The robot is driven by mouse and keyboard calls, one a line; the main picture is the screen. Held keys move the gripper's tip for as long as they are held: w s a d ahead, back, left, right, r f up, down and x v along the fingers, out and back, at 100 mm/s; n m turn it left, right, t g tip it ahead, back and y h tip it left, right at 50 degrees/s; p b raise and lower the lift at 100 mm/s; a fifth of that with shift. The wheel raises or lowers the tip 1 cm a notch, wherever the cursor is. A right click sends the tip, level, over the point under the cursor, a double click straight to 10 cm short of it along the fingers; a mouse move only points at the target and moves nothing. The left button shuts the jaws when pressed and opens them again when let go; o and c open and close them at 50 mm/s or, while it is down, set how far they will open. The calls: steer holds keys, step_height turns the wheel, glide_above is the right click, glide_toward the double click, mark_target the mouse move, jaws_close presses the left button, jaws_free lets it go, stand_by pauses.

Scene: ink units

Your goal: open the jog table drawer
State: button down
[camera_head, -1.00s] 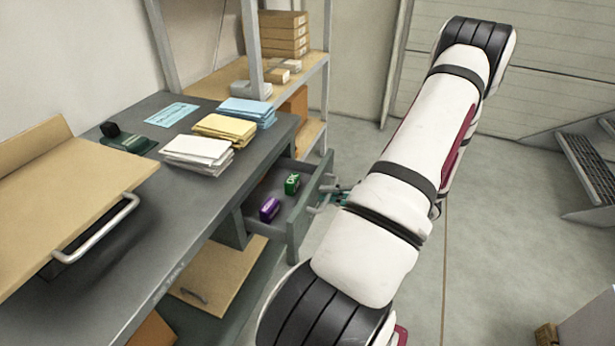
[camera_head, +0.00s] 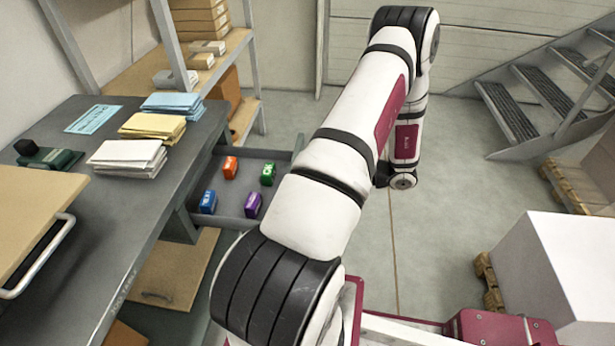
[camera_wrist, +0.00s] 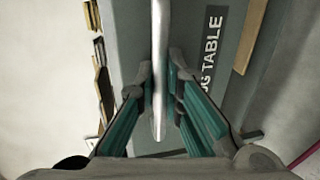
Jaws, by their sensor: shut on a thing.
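The jog table drawer (camera_head: 232,196) is pulled out from under the grey workbench, and its inside shows in the head view. Its grey front (camera_wrist: 205,25) carries a label partly reading "G TABLE" in the wrist view. A silver bar handle (camera_wrist: 158,112) runs between the fingers of my gripper (camera_wrist: 160,78). The fingers are shut on the handle from both sides. In the head view my arm hides the gripper, the handle and part of the drawer front.
The workbench (camera_head: 120,215) holds paper stacks. A shelf (camera_head: 225,50) stands behind. A white block (camera_head: 570,260) on a pallet is at right.

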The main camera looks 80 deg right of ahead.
steer(key=c, duration=2)
jaws_free()
steer(key=shift+o, duration=0.2)
steer(key=shift+s, duration=0.15)
steer(key=v, duration=1.1)
steer(key=shift+s, duration=0.4)
steer(key=shift+r, duration=0.1)
